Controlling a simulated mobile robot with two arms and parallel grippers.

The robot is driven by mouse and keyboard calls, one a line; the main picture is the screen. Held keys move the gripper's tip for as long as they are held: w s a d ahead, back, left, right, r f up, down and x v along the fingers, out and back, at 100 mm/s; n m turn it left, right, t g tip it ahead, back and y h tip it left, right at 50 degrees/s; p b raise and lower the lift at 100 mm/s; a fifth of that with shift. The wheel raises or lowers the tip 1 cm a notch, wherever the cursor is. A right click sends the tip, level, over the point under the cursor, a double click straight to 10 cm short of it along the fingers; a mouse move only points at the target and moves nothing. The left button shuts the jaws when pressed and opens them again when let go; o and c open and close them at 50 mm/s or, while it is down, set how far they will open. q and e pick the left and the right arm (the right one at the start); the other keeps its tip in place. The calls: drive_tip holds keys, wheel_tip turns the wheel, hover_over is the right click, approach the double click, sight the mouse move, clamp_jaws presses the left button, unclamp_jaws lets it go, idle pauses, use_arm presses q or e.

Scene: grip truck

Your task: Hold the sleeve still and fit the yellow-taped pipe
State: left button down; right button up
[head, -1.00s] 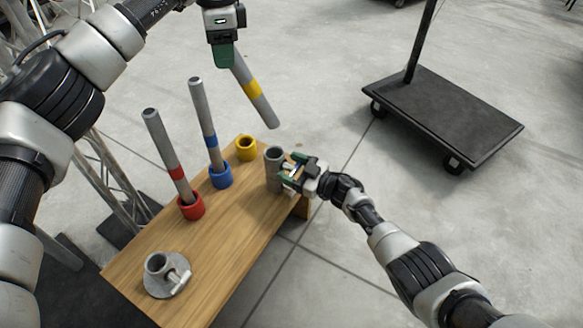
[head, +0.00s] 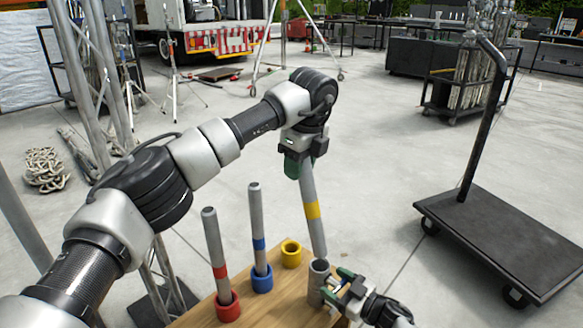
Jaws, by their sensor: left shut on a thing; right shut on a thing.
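The grey pipe with a yellow tape band (head: 313,211) hangs from my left gripper (head: 299,166), which is shut on its upper end. The pipe is nearly upright, leaning slightly, its top to the left. Its lower end is at the mouth of the grey sleeve (head: 317,284); I cannot tell whether it is just above or inside the rim. The sleeve stands at the right edge of the wooden table (head: 290,310). My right gripper (head: 335,287) is shut on the sleeve from the right.
A red-taped pipe (head: 214,243) stands in a red collar (head: 228,307) and a blue-taped pipe (head: 257,220) in a blue collar (head: 262,280). An empty yellow collar (head: 291,254) stands close left of the sleeve. A black cart (head: 505,245) is on the floor at right.

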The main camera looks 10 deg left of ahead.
use_arm(q)
drive_tip(key=m, duration=0.1)
drive_tip(key=d+m, duration=0.1)
drive_tip(key=m, duration=0.1)
drive_tip(key=m+t, duration=0.1)
drive_tip(key=shift+w+d+m, duration=0.25)
drive_tip(key=shift+w+m, duration=0.05)
drive_tip(key=shift+m, duration=0.1)
drive_tip(key=w+d+f+m+t+h, duration=0.1)
drive_tip(key=d+f+m+h, duration=0.3)
drive_tip(key=m, duration=1)
drive_tip(key=shift+w+d+f+t, duration=0.15)
drive_tip(key=shift+w+d+t, duration=0.15)
drive_tip(key=shift+t, duration=0.4)
drive_tip(key=shift+f, duration=0.6)
drive_tip(key=shift+f, duration=1.1)
drive_tip(key=shift+f, duration=0.35)
drive_tip(key=shift+f, duration=2.4)
drive_tip(key=shift+f, duration=0.25)
